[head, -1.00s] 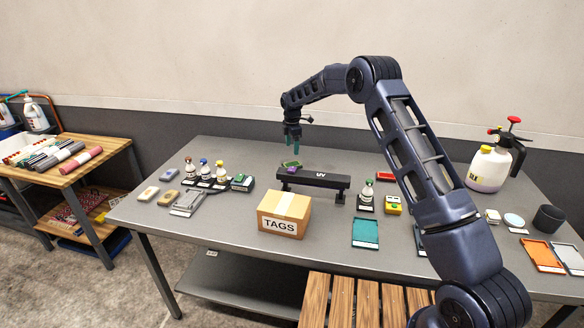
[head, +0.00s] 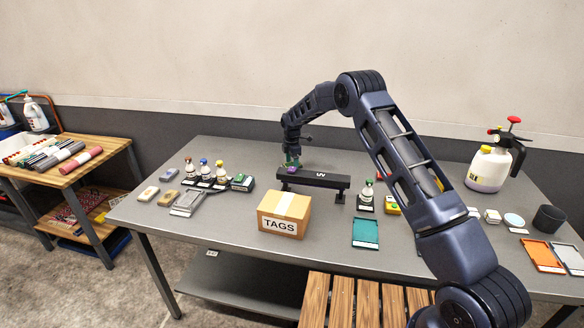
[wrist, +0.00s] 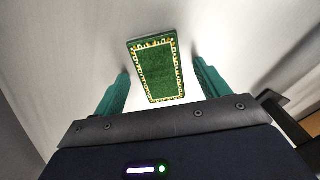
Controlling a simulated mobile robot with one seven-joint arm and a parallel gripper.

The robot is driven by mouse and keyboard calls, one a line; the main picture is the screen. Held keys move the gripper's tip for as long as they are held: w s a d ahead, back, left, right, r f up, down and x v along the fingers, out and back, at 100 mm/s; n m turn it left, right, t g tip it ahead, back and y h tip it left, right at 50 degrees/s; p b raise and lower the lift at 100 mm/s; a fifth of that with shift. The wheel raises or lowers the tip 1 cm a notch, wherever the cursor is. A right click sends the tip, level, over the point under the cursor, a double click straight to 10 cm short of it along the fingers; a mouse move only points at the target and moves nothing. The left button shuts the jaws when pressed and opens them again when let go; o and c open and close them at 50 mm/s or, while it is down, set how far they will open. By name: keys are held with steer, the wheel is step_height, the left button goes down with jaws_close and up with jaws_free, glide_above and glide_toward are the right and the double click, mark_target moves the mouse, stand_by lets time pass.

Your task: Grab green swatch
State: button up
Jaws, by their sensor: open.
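The green swatch (wrist: 155,72) lies flat on the grey table and shows in the wrist view as a small green rug piece with a yellow patterned border. My gripper (wrist: 160,85) is open, with its teal fingers to the left and right of the swatch; I cannot tell how far above the table they are. In the head view my gripper (head: 291,161) is at the back of the table, behind the black UV lamp bar, and it mostly hides the swatch.
The TAGS box (head: 284,214) is nearer the front. Bottles (head: 204,172) stand to the left. The table behind the bottles is clear.

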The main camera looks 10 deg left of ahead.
steer(key=c, duration=1.1)
steer(key=shift+o, duration=0.2)
steer(key=shift+r, duration=0.1)
